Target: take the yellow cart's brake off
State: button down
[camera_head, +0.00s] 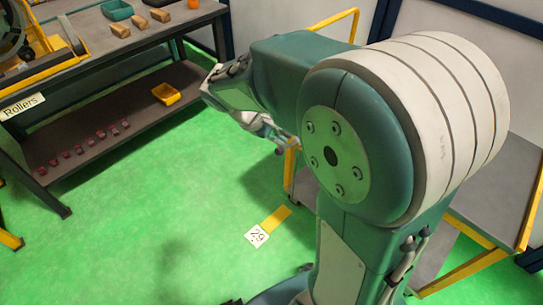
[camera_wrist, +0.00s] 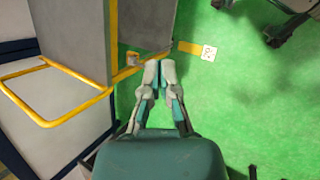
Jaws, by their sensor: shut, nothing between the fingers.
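The yellow cart (camera_head: 293,170) stands behind my arm in the head view, largely hidden by it; its yellow handle rises at the back and a grey deck shows at the right. In the wrist view the cart's yellow frame (camera_wrist: 112,40) and grey panels fill the left side. My gripper (camera_wrist: 159,64) is shut and empty, its fingertips together just right of the cart's lower yellow rail. A small pale and orange part (camera_wrist: 133,59) sits at that rail, left of the fingertips; I cannot tell whether it is the brake. In the head view my gripper (camera_head: 281,149) is partly hidden.
A dark workbench (camera_head: 120,105) stands at the left, with small blocks and a green tray (camera_head: 116,10) on top. Its lower shelf holds a yellow bin (camera_head: 166,94) and several red rollers. A floor marker (camera_head: 256,236) labelled 29 lies on open green floor.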

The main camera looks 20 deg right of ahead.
jog(key=w+d+f+n+h, duration=0.1)
jog(key=w+f+n+h, duration=0.35)
jog(key=w+f, duration=0.35)
jog(key=w+d+f+n+h, duration=0.1)
jog(key=w+f+n+h, duration=0.4)
jog(key=f, duration=0.5)
jog(key=a+f+n+t+h, duration=0.1)
jog(key=f+n+t, duration=0.4)
jog(key=f, duration=0.7)
jog(key=w+a+f+n+t+h, duration=0.1)
jog(key=f+n+t, duration=0.4)
jog(key=f, duration=0.7)
jog(key=shift+a+n+t, duration=0.3)
jog(key=shift+a+n, duration=0.05)
jog(key=shift+a, duration=0.35)
send_near(288, 147)
jog(key=w+d+f, duration=0.1)
jog(key=w+d, duration=0.1)
jog(key=shift+a+r, duration=0.1)
jog(key=shift+r, duration=0.1)
